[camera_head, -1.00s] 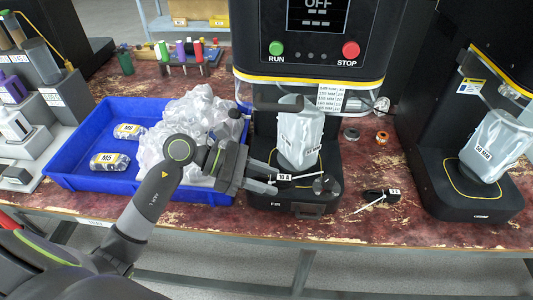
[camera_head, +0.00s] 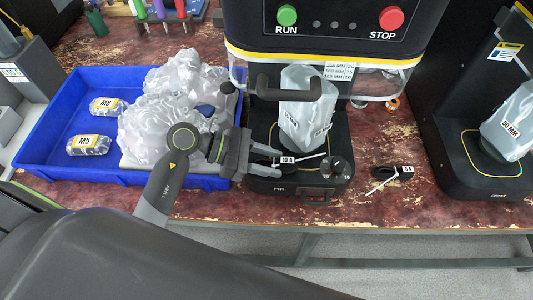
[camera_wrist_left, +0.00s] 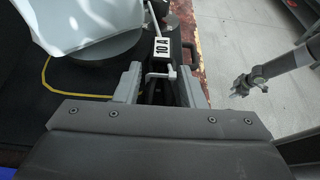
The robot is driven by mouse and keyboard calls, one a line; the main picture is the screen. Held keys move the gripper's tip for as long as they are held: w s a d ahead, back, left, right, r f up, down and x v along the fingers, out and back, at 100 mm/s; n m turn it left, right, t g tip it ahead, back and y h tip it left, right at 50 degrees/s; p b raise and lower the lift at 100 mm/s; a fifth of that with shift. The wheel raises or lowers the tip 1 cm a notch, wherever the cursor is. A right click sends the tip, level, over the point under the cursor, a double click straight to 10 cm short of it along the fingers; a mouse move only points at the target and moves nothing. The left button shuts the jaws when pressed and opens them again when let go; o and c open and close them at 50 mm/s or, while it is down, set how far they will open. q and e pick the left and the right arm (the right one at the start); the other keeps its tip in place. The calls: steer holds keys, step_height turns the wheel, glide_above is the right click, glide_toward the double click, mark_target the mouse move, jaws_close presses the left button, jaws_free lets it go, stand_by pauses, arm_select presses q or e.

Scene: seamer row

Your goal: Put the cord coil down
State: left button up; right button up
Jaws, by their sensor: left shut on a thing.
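The cord coil is a dark bundle with a white "10 A" tag (camera_head: 287,160) and a pale tie end. My left gripper (camera_head: 268,160) is shut on it, at the front of the middle seamer's black base (camera_head: 300,176). In the left wrist view the tag (camera_wrist_left: 162,47) stands just beyond the two grey fingers (camera_wrist_left: 160,85), with dark cord between them. Most of the coil is hidden by the fingers, and I cannot tell whether it touches the base. My right gripper is not seen in the head view.
A second black cord coil (camera_head: 393,172) lies on the bench to the right. A clear bagged form (camera_head: 308,110) stands on the middle base, close behind the gripper. A blue bin (camera_head: 50,150) with bags is at left. Bare red bench (camera_head: 400,140) lies between the seamers.

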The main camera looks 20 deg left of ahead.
arm_select(q)
steer(key=shift+s, duration=0.15)
steer(key=shift+s+d+r, duration=0.1)
steer(key=shift+s+d, duration=0.05)
steer(key=shift+d, duration=0.05)
steer(key=o, duration=0.9)
steer(key=shift+o, duration=0.9)
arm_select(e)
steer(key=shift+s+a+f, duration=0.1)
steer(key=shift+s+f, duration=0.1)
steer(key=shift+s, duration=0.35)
